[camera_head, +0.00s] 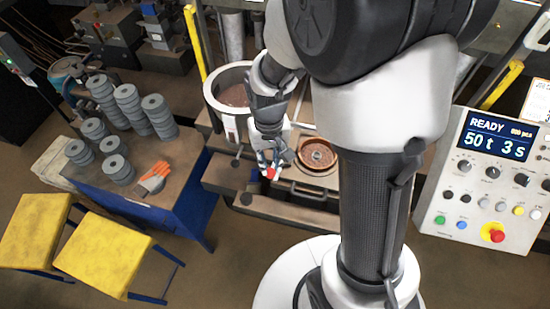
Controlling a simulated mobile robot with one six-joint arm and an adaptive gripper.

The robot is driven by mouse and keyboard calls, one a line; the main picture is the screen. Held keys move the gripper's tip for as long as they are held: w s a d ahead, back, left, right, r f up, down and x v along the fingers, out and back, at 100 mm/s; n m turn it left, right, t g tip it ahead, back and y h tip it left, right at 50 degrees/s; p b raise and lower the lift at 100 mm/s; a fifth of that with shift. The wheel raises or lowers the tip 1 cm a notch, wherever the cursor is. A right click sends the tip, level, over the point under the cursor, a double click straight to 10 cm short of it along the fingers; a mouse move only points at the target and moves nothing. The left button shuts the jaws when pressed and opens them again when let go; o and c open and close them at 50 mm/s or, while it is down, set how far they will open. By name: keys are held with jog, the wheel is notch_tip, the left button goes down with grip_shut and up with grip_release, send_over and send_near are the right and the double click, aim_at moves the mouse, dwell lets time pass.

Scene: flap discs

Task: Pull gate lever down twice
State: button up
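A small red knob (271,173) shows at the tip of my gripper (271,160), above the front of the brown press bench. It looks like the end of the gate lever, but the lever's shaft is hidden behind my gripper. My gripper points down, with its fingers right at the knob. I cannot tell whether the fingers are closed on it. A white round hopper (212,93) with brown granules inside stands just behind and to the left of my gripper. A round mould (335,157) with reddish-brown filling sits to the right of my gripper.
A blue-sided table (184,188) at left bears stacks of grey discs (128,100) and an orange glove (155,177). Two yellow stools (105,254) stand in front. A control panel (480,180) at right reads "READY". Yellow posts (194,42) flank the press.

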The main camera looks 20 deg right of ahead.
notch_tip(320, 180, down, 10)
jog(key=b, duration=0.8)
dwell(0.8)
notch_tip(320, 180, up, 10)
jog(key=p, duration=0.7)
jog(key=shift+s+f+b, duration=0.1)
jog(key=shift+b, duration=0.7)
dwell(0.3)
